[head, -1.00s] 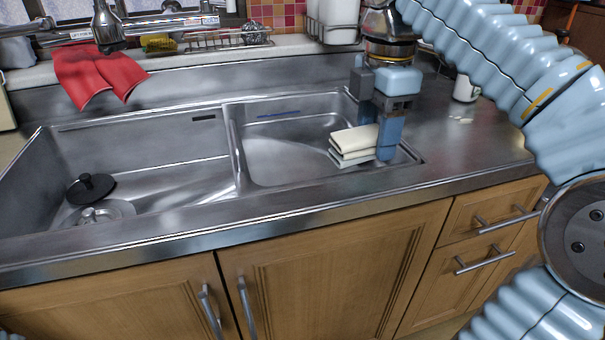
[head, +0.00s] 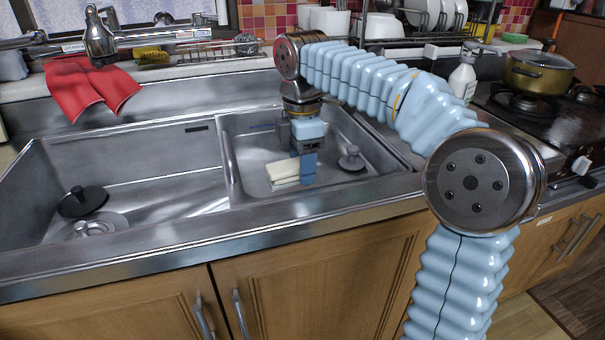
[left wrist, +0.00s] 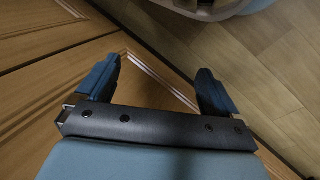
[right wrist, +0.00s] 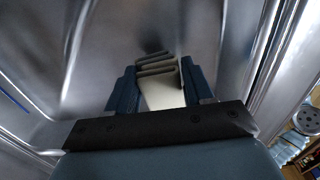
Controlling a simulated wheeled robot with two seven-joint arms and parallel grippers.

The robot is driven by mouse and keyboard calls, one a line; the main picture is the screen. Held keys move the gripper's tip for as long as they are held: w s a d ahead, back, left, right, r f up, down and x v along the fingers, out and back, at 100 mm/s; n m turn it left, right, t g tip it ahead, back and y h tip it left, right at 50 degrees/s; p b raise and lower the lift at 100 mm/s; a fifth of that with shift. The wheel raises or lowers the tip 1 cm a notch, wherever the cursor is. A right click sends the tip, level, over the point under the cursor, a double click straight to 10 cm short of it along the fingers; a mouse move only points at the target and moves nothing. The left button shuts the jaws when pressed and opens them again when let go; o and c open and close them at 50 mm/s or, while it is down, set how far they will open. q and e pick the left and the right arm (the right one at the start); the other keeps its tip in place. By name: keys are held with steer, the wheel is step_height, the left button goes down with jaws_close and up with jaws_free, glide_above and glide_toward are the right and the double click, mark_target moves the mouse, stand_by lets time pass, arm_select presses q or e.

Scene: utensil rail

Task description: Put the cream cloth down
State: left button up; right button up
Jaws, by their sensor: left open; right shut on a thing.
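The cream cloth (head: 284,172) is folded in layers and held in my right gripper (head: 305,172), over the right basin of the sink (head: 240,195). In the right wrist view the cloth (right wrist: 163,92) sits between the two blue fingers of that gripper (right wrist: 158,88), which are shut on it. I cannot tell whether the cloth touches the basin floor. My left gripper (left wrist: 158,85) is open and empty in the left wrist view, near the wooden cabinet doors and floor. It does not show in the head view.
The left basin holds a black stopper (head: 84,201). A drain fitting (head: 351,158) stands in the right basin. A stove with a pot (head: 538,73) and a white bottle (head: 463,80) are at the right.

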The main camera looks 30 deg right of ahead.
step_height(320, 180, down, 2)
steer(key=shift+f+p, duration=0.25)
steer(key=shift+p, duration=0.05)
steer(key=o, duration=0.9)
steer(key=shift+o, duration=0.2)
steer(key=shift+f+b, duration=0.25)
steer(key=shift+b, duration=0.3)
steer(key=r, duration=0.4)
steer(key=r+p, duration=0.1)
steer(key=r, duration=0.7)
steer(key=shift+d+r, duration=0.35)
steer(key=shift+r, duration=0.6)
